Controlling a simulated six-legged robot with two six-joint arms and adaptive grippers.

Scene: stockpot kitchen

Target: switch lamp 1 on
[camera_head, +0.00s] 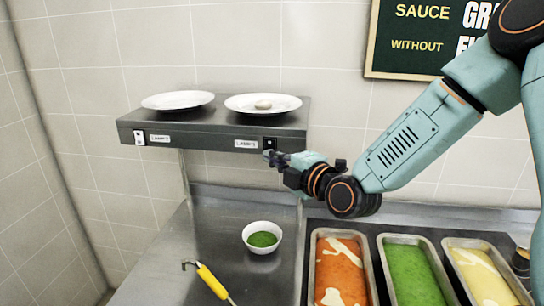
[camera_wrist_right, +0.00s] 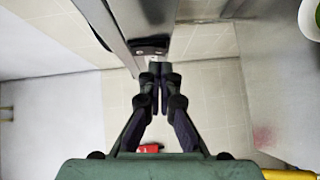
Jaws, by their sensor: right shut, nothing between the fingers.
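A grey shelf (camera_head: 215,130) on the wall carries two switches on its front edge, each beside a small label. The left switch (camera_head: 140,138) is on a white plate. The right switch (camera_head: 270,143) is dark. The label digits are too blurred to tell which is lamp 1. My right gripper (camera_head: 272,157) is shut and empty, just below the right switch; in the right wrist view the closed fingertips (camera_wrist_right: 155,72) point at a dark plate (camera_wrist_right: 150,47) on the shelf edge. I cannot tell whether they touch it. My left gripper is out of view.
Two white plates (camera_head: 178,100) stand on the shelf, the right one (camera_head: 240,104) holding a round item. Below are a bowl of green food (camera_head: 262,238), a yellow-handled tool (camera_head: 213,283) and pans of orange (camera_head: 340,270), green and cream sauce. The left counter is mostly clear.

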